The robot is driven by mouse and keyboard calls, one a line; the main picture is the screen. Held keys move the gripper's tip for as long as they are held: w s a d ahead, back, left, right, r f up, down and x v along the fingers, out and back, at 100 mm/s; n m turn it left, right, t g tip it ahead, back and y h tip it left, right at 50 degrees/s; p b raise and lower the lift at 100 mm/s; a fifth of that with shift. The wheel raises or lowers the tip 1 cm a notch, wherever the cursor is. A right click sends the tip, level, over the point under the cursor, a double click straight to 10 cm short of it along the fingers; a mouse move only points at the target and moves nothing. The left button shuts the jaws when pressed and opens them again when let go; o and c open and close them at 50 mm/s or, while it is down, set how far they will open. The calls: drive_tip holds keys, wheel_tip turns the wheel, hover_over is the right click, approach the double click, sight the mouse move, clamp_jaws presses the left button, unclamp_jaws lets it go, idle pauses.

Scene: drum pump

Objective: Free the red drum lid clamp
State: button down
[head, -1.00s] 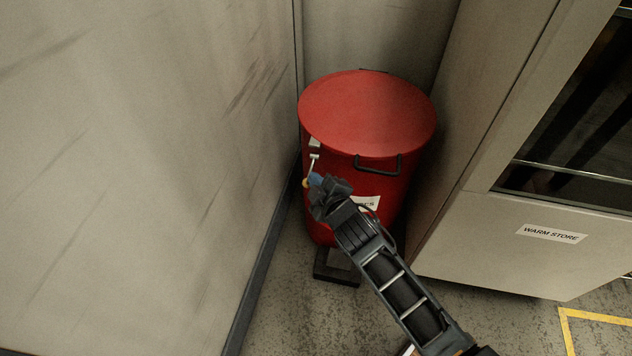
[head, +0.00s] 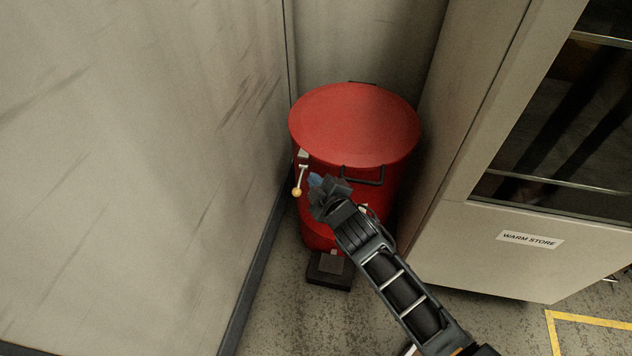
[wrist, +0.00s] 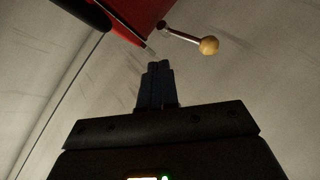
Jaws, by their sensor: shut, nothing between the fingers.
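The red drum (head: 330,225) stands upright in the corner with its red lid (head: 355,122) on top. The lid clamp (head: 300,176) is on the drum's left front, a metal lever hanging down from a pale bracket with a yellowish ball knob (head: 296,192) at its end. In the wrist view the ball knob (wrist: 209,45) is beyond and to the right of my fingertips. My gripper (head: 315,181) is shut and empty, just right of the lever in the head view and apart from the knob. Its closed fingers show in the wrist view (wrist: 157,68). My arm hides part of the drum's front.
A wall panel (head: 130,150) stands close on the left. The cabinet marked WARM STORE (head: 529,240) stands close on the right. A black handle (head: 362,176) sticks out from the drum's front. A dark foot pedal (head: 329,270) lies at its base.

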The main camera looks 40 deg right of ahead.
drive_tip(key=v, duration=0.8)
drive_tip(key=shift+s+a, duration=0.25)
drive_tip(key=shift+s, duration=0.15)
drive_tip(key=shift+f, duration=0.15)
drive_tip(key=s+a+r+m+y+p, duration=0.1)
drive_tip(key=s+a+r+p, duration=0.15)
drive_tip(key=s+r, duration=0.4)
drive_tip(key=s+a+r+m+t+y+p, duration=0.15)
drive_tip(key=s+a+r, duration=0.25)
drive_tip(key=s, duration=0.5)
drive_tip(key=s+a+r+m+y+p, duration=0.2)
drive_tip(key=s+a+r, duration=0.25)
drive_tip(key=s, duration=0.35)
drive_tip(key=s+r+m+p, duration=0.1)
drive_tip(key=s+r, duration=0.4)
drive_tip(key=r, duration=0.5)
drive_tip(key=shift+d+m+p, duration=0.2)
drive_tip(key=shift+m+p, duration=0.15)
drive_tip(key=shift+m, duration=0.2)
drive_tip(key=shift+s+y, duration=0.1)
drive_tip(key=shift+y, duration=0.15)
